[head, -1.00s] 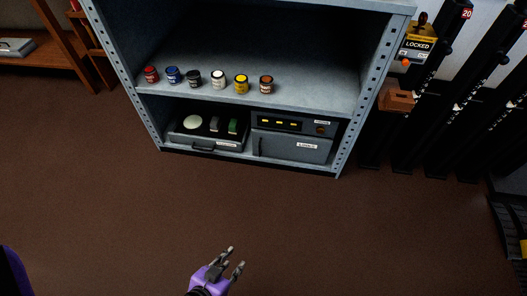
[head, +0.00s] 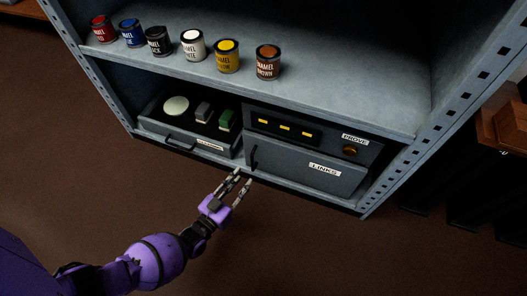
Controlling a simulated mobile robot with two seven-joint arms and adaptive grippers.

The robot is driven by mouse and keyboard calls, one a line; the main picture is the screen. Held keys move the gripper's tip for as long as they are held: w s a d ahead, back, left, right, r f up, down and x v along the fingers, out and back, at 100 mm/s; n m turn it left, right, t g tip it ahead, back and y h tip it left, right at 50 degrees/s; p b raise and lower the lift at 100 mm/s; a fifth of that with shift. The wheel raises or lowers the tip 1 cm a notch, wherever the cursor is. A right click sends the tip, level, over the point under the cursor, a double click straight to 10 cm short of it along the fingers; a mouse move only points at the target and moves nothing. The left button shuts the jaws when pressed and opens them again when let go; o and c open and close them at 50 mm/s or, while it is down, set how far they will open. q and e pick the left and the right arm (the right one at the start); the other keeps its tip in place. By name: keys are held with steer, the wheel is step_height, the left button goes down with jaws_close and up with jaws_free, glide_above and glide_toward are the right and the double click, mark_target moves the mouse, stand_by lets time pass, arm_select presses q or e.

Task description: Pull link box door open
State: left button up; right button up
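The link box (head: 318,149) is a grey case on the bottom shelf, with a front door (head: 295,171) labelled "LINKS". The door looks closed. A dark upright handle (head: 254,157) sits at the door's left edge. Above the door is a panel with yellow marks, a "PROVE" label and a round brown button (head: 350,150). My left gripper (head: 236,182) is in front of the shelf, just below and left of the handle. Its two fingers are apart with nothing visible between them, and it looks clear of the handle. My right gripper is not in view.
A grey drawer unit (head: 183,141) with a front handle stands left of the link box, with a pale disc and small blocks on top. Several enamel paint cans (head: 193,45) line the shelf above. The shelf's right post (head: 440,137) stands beside the box. The brown floor (head: 300,250) in front is clear.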

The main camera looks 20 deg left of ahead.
mark_target(252, 164)
arm_select(q)
steer(key=shift+t, duration=0.5)
steer(key=b+x, duration=0.1)
steer(key=x, duration=0.1)
steer(key=r+b+x, duration=0.1)
steer(key=x, duration=0.2)
steer(key=b+x, duration=0.1)
steer(key=x, duration=0.1)
steer(key=shift+w+r, duration=0.3)
steer(key=shift+r, duration=0.05)
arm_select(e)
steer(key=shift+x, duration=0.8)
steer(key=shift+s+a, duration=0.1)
arm_select(q)
jaws_close()
